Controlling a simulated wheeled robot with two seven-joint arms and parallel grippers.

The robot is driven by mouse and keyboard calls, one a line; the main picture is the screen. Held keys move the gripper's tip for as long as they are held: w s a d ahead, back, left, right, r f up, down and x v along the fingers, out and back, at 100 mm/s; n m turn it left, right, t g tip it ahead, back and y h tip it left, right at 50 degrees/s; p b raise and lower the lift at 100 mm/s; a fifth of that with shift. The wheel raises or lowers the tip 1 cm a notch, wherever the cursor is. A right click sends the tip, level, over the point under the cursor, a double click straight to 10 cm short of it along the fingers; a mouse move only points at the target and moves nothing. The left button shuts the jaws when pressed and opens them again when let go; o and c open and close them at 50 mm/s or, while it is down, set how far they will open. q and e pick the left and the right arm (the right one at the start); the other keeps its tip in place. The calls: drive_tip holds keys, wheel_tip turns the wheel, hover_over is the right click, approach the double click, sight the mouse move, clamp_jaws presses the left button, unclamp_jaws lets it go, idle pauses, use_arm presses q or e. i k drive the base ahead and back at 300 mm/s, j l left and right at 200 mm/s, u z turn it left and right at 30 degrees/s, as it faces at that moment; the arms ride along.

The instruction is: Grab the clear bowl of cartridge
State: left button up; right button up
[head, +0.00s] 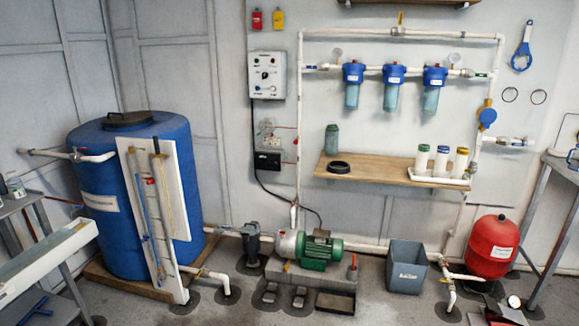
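Three filter housings hang in a row from the white pipe on the back wall. Each has a blue cap and a see-through blue-green bowl below it: the left bowl (352,96), the middle bowl (391,98) and the right bowl (431,101). A separate grey-green translucent bowl or jar (332,139) stands upright on the wooden shelf (385,169) below them. Which one the task names as the clear bowl, I cannot tell. Neither of my grippers is in view.
A white tray (438,180) with three white cartridges and a black ring (339,167) sit on the shelf. A blue tank (184,180), green pump motor (322,247), grey bin (405,268) and red vessel (492,248) stand below. A blue wrench (522,47) hangs at right.

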sight(331, 138)
drive_tip(key=i+j, duration=0.1)
drive_tip(key=i, duration=0.8)
drive_tip(key=i+z, duration=0.1)
drive_tip(key=i, duration=0.8)
drive_tip(key=i+j+z, duration=0.1)
drive_tip(key=i+z, duration=0.3)
drive_tip(key=i+j+z, duration=0.15)
drive_tip(key=z, duration=0.25)
drive_tip(key=i+j+z, duration=0.5)
drive_tip(key=z, duration=0.25)
